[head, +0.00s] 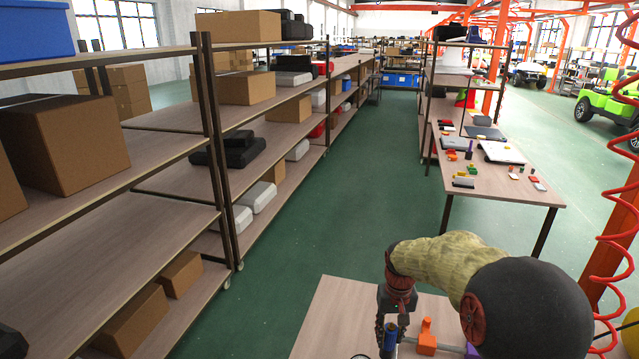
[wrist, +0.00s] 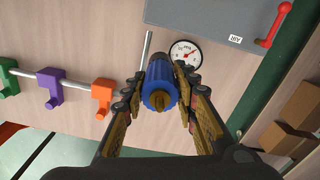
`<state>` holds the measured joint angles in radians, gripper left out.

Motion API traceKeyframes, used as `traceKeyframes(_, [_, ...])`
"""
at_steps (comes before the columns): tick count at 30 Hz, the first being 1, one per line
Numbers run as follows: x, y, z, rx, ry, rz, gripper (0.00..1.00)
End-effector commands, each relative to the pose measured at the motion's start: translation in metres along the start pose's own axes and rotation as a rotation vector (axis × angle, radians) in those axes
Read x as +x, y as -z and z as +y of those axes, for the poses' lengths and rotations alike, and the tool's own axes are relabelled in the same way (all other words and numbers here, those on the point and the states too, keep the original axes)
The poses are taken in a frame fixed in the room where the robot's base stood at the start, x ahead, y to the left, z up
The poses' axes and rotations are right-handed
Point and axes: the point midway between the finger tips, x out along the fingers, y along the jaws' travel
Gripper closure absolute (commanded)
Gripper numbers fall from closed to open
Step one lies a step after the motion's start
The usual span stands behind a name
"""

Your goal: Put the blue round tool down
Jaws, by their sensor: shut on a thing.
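The blue round tool (wrist: 159,88) is between the two fingers of my gripper (wrist: 162,78) in the wrist view, with its blue ribbed end and brass-coloured tip facing the camera. My gripper is shut on it. In the head view the blue tool (head: 390,338) hangs upright below my gripper (head: 389,322), over the near wooden table (head: 330,318). Whether its lower end touches the table cannot be told.
The wrist view shows a round gauge (wrist: 186,53) close by the tool, a metal rod (wrist: 145,55), a grey panel (wrist: 215,18) with a red handle (wrist: 274,25), and orange (wrist: 103,95), green (wrist: 7,78) and purple (wrist: 50,88) pieces. Shelves (head: 165,145) stand left in the head view.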

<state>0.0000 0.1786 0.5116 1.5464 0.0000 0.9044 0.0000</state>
Motion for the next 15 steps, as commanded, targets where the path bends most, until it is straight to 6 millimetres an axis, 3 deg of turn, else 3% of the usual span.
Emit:
traceKeyframes(9, [0.059,0.000,0.000,0.000,0.000,-0.001,1.00])
traceKeyframes(15, [0.069,0.001,0.000,0.000,0.000,0.002,1.00])
